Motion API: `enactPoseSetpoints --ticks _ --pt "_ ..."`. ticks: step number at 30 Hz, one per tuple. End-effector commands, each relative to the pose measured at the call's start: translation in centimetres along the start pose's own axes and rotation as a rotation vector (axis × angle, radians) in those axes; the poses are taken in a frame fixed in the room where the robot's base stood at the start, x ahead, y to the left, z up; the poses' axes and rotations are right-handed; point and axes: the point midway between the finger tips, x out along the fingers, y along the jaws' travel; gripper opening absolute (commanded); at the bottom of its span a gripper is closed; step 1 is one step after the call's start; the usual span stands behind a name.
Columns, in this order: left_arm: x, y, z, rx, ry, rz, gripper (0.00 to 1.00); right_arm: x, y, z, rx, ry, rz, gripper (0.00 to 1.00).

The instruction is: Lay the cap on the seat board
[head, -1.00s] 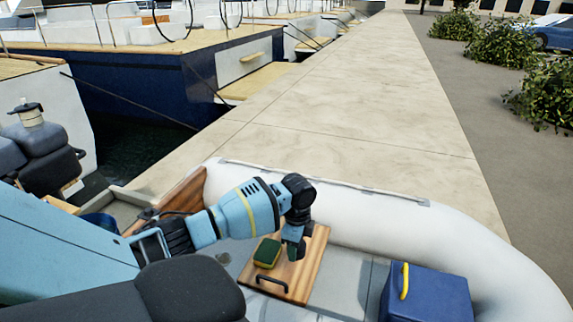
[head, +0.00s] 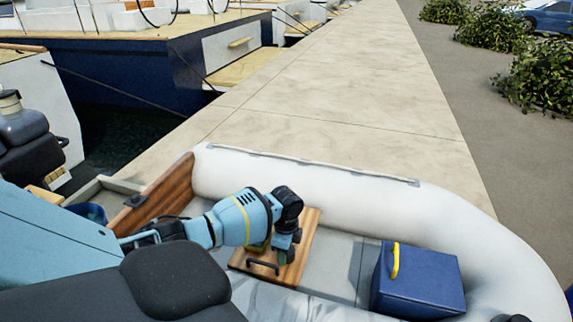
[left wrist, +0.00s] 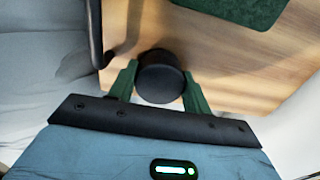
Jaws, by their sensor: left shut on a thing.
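The cap (left wrist: 160,78), black and round, is between the green fingers of my left gripper (left wrist: 158,88) in the left wrist view. The gripper is shut on it. The wooden seat board (head: 308,226) lies in the inflatable boat and fills much of the left wrist view (left wrist: 235,62). In the head view my left gripper (head: 283,252) is low over the board, near its black handle (head: 262,267). The cap is over the board; I cannot tell whether it touches. My own wrist hides the cap in the head view. My right gripper is not in view.
A green and yellow sponge (head: 256,246) lies on the board, partly hidden by my arm; its green top shows in the left wrist view (left wrist: 235,8). A blue box (head: 425,282) with a yellow handle stands right of the board. The white boat tube (head: 330,185) runs behind.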

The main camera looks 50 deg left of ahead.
Motion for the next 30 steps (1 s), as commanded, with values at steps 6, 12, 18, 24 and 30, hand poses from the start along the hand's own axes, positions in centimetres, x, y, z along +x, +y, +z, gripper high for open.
enactPoseSetpoints --ticks 6,12,18,24,30 --pt "-0.1 -0.1 0.0 0.0 0.001 -0.002 0.27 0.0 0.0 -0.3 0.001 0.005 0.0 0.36" --pt "0.2 -0.1 0.0 0.0 0.001 -0.001 0.59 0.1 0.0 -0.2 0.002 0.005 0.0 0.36" --pt "0.2 -0.1 0.0 0.0 0.001 -0.001 0.7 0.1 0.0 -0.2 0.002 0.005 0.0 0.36" --pt "0.0 -0.1 0.0 0.0 0.001 -0.002 0.7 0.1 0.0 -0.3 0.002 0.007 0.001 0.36" --pt "-2.3 -0.2 -0.1 0.001 0.003 -0.005 0.7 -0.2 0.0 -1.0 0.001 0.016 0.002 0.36"
